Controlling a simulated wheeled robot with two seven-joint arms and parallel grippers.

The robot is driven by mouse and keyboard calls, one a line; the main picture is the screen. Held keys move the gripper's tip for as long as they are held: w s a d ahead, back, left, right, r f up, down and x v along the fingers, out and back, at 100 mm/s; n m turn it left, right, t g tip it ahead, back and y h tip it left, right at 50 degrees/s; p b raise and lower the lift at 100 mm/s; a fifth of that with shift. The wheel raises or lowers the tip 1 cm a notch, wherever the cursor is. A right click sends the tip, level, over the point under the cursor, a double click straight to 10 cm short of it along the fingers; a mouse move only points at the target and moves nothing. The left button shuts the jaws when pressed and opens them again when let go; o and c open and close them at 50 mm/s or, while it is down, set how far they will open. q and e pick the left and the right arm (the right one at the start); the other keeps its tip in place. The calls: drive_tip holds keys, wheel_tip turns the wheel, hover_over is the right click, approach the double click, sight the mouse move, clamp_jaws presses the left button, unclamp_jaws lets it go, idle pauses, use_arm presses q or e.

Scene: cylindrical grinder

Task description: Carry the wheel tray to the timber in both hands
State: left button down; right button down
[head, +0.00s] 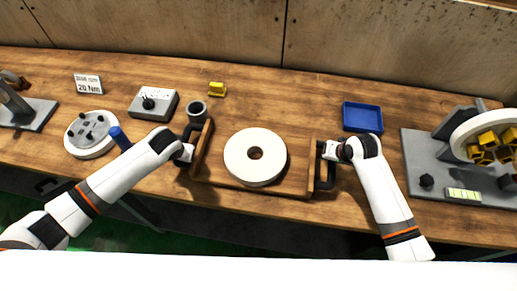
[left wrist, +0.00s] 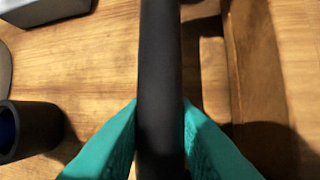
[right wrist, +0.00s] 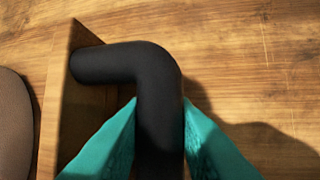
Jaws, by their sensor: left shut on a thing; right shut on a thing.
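The wooden wheel tray (head: 221,185) lies at the front middle of the bench in the head view, with a white grinding wheel (head: 240,160) flat in it. A black handle stands at each end. My left gripper (head: 187,152) is shut on the left handle, and its teal fingers (left wrist: 158,135) press both sides of the black bar (left wrist: 160,70). My right gripper (head: 326,150) is shut on the right handle; in the right wrist view its fingers (right wrist: 158,135) straddle the bent bar (right wrist: 150,75). I cannot tell whether the tray is clear of the bench. The timber is not identifiable.
A blue bin (head: 362,117) lies behind my right gripper. A grey machine (head: 425,150) with a wheel is at the right. A control box (head: 153,104), a round flange (head: 90,134) and a yellow block (head: 217,89) lie left and behind.

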use_arm(q)
drive_tip(key=shift+w+f+b, duration=0.2)
drive_tip(key=shift+f+b, duration=0.15)
use_arm(e)
drive_tip(key=shift+w+f, duration=0.15)
drive_tip(key=shift+f, duration=0.2)
use_arm(q)
drive_tip(key=c, duration=1.5)
unclamp_jaws()
drive_tip(key=shift+s+f, duration=0.1)
drive_tip(key=shift+s, duration=0.1)
use_arm(e)
drive_tip(key=c, duration=1.5)
unclamp_jaws()
drive_tip(key=shift+f, duration=0.1)
use_arm(q)
drive_tip(key=o, duration=0.3)
use_arm(e)
drive_tip(key=o, duration=0.3)
drive_tip(key=shift+s, duration=0.2)
use_arm(q)
drive_tip(key=shift+s, duration=0.2)
use_arm(e)
drive_tip(key=shift+s, duration=0.15)
